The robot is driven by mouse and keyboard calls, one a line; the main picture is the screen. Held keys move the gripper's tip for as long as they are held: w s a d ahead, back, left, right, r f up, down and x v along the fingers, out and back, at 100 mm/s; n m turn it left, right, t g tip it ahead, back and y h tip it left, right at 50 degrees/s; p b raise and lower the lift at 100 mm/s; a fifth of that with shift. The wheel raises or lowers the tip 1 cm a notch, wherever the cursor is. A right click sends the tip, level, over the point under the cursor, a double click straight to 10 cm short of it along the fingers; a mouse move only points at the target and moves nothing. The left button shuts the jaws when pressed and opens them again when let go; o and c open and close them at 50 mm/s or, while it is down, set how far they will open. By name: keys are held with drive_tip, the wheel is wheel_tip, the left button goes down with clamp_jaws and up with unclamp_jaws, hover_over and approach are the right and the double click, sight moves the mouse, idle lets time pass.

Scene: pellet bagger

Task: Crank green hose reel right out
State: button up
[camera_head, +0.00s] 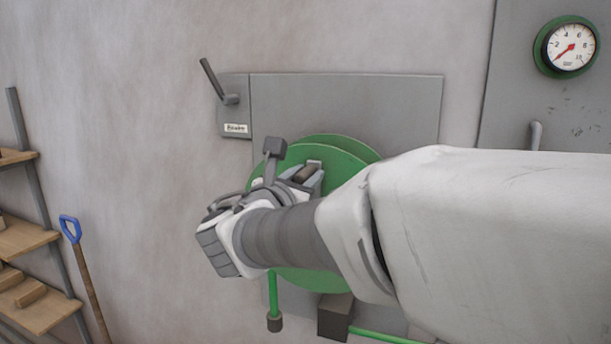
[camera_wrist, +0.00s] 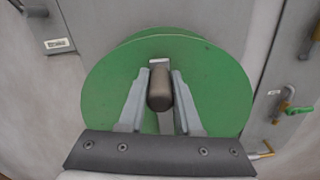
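The green hose reel (camera_head: 345,150) is a round disc on a grey wall plate, partly hidden behind my arm in the head view. It fills the middle of the wrist view (camera_wrist: 215,95). Its brown crank handle (camera_wrist: 160,90) points toward the wrist camera, between the two fingers of my gripper (camera_wrist: 161,85). The handle's top also shows in the head view (camera_head: 306,173). The fingers lie close along both sides of the handle; whether they press on it I cannot tell. A green hose (camera_head: 272,293) with a dark end hangs below the reel.
A grey lever (camera_head: 212,80) with a label stands at the plate's upper left. A green-rimmed gauge (camera_head: 570,47) is on a panel at the upper right. A wooden shelf (camera_head: 25,238) and a blue-handled shovel (camera_head: 71,228) stand at the left. The wall between is bare.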

clamp_jaws()
idle(1.1)
